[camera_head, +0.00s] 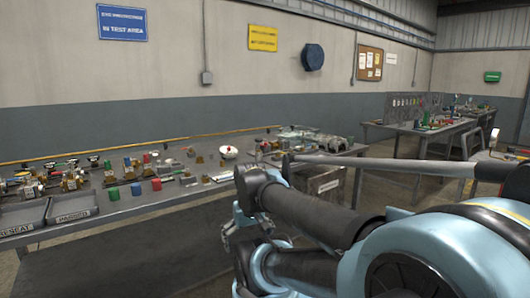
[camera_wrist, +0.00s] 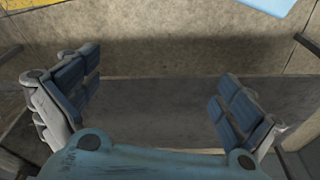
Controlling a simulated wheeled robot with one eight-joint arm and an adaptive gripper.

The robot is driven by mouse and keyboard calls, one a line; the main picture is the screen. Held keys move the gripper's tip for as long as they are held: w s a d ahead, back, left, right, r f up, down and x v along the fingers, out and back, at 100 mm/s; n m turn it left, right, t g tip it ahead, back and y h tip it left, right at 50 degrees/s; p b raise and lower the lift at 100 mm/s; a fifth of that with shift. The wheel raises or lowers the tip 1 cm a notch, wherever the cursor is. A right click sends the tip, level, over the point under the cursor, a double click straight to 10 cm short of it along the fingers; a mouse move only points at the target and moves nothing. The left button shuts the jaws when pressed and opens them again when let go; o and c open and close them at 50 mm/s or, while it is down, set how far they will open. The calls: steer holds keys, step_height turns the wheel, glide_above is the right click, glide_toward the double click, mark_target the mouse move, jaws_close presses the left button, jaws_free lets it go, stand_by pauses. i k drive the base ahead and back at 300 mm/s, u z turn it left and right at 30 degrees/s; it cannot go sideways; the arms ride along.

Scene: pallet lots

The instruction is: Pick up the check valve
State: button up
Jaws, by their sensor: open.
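Many small metal fittings and valves (camera_head: 70,182) stand and lie on the long grey workbench (camera_head: 130,208) in the head view. They are too small for me to tell which one is the check valve. My gripper (camera_wrist: 160,98) shows in the wrist view with its two blue-padded fingers spread wide apart and nothing between them.
Two grey trays sit at the bench's front left; one reads PASSED (camera_head: 73,216), the other RESEAT (camera_head: 22,229). Green (camera_head: 113,194), blue (camera_head: 136,189) and red (camera_head: 156,184) pieces stand near the front edge. A white round object (camera_head: 228,153) sits farther back. Another bench (camera_head: 440,133) stands back right.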

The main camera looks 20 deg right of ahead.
mark_target(276, 145)
steer(key=u, duration=2.25)
steer(key=k, duration=1.2)
steer(key=z, duration=2.25)
